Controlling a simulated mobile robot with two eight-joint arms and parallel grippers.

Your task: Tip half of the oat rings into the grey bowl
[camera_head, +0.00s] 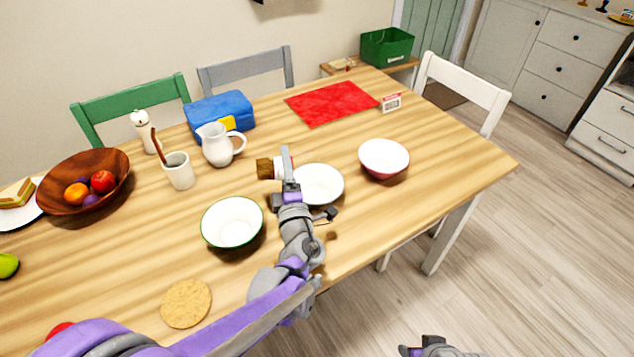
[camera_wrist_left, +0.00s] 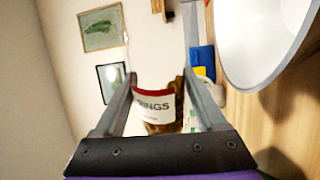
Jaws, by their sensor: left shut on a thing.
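My left gripper (camera_head: 287,172) is shut on the oat rings container (camera_head: 265,169), which has a white label and a brown end. The container lies tilted on its side above the table, its brown end pointing left. Its label, reading "RINGS", also shows between the fingers in the left wrist view (camera_wrist_left: 154,104). The grey bowl (camera_head: 331,183), pale inside, stands just right of the gripper, partly hidden by it. A large pale bowl (camera_wrist_left: 262,40) fills the upper right of the wrist view. No rings show clearly in the bowl. My right gripper (camera_head: 428,347) is at the bottom edge, mostly cut off.
A green-rimmed bowl (camera_head: 232,222) stands left of my left wrist, a red bowl (camera_head: 384,160) to the right. A white jug (camera_head: 217,147), a cup (camera_head: 179,172) and a blue box (camera_head: 221,112) stand behind. A cork mat (camera_head: 186,303) lies in front.

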